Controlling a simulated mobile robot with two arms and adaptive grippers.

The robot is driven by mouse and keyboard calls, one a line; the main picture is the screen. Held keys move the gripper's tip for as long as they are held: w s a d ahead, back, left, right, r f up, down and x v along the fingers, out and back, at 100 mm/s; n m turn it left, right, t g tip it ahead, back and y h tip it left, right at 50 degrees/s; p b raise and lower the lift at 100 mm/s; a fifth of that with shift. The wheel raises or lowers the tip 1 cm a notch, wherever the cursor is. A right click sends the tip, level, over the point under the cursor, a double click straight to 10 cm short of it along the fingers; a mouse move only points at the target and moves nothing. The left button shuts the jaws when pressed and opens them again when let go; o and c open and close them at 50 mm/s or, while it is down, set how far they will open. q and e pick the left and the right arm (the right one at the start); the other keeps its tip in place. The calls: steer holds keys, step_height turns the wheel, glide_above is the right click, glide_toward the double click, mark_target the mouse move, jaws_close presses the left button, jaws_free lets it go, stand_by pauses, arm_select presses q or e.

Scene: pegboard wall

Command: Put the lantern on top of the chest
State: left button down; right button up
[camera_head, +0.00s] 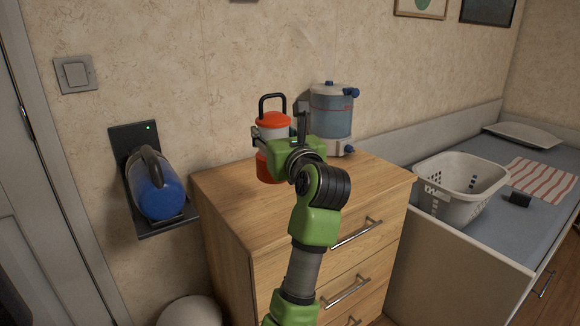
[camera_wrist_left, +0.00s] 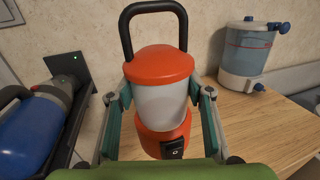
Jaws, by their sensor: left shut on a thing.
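The lantern (camera_head: 272,122) has an orange cap, a pale body, an orange base and a black loop handle. It is upright over the back left part of the wooden chest (camera_head: 228,192). My left gripper (camera_head: 280,134) is shut on it, partly hiding it in the head view. In the left wrist view the lantern (camera_wrist_left: 160,100) sits between the two fingers, with a black switch on its base. I cannot tell whether its base touches the chest top. My right gripper is not in view.
A blue water dispenser (camera_head: 331,112) stands on the chest to the right of the lantern. A blue handheld device (camera_head: 157,192) rests on a black wall holder at left. A white basket (camera_head: 455,205) is on the bed at right. The chest's front right top is clear.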

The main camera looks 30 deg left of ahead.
mark_target(279, 133)
arm_select(q)
steer(key=w, duration=0.1)
steer(key=w+f, duration=0.1)
steer(key=w+a, duration=0.1)
steer(key=shift+w+f, duration=0.15)
steer(key=w+a+f+b, duration=0.1)
steer(key=w+f+b, duration=0.1)
steer(key=w+f, duration=0.3)
steer(key=shift+f, duration=1.95)
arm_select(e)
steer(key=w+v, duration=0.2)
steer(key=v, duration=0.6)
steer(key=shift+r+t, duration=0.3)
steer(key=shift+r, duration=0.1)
arm_select(q)
steer(key=shift+f, duration=0.1)
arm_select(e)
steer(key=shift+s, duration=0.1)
arm_select(q)
steer(key=c, duration=1.4)
jaws_free()
steer(key=shift+f, duration=0.25)
steer(key=o, duration=0.4)
steer(key=shift+c, duration=0.2)
steer(key=shift+r, duration=0.1)
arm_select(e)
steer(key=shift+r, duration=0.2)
